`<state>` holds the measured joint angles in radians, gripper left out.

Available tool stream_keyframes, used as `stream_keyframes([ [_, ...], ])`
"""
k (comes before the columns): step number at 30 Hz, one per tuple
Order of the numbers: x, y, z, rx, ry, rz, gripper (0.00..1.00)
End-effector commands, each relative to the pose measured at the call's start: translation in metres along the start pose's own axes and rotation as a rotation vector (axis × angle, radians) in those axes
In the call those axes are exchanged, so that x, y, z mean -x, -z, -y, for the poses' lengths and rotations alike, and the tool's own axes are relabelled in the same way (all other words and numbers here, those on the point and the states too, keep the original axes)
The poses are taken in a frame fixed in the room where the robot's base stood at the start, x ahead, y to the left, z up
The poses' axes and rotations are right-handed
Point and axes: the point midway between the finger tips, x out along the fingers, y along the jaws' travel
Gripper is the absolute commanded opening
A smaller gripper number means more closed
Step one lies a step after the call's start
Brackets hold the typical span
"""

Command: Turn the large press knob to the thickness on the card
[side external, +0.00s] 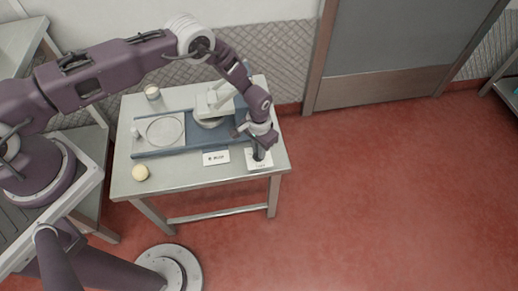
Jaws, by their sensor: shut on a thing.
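My gripper (259,148) points down at the right front of the steel table, over a white plate (250,165) with small marks. It is shut on a dark upright piece there, which seems to be the press knob; the fingers hide most of it, and I cannot read its setting. A white card (216,158) with dark print lies just left of the plate; its print is too small to read. The pale press (214,104) stands behind on a blue-grey base, partly covered by my arm.
A round pale disc (165,131) lies on the left of the blue-grey base (190,147). A dough-coloured ball (140,172) sits at the table's (185,178) front left. A small jar (152,92) stands at the back left. The table's front middle is clear.

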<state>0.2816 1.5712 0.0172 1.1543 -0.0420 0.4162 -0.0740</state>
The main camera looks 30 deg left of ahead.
Motion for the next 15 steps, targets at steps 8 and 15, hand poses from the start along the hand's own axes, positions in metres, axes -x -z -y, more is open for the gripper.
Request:
stream_keyframes([
  [8,0.0003,-0.0001,-0.0002,-0.086,-0.001,0.001,0.00],
  [15,0.0004,-0.0001,-0.0002,-0.109,0.000,0.001,0.00],
])
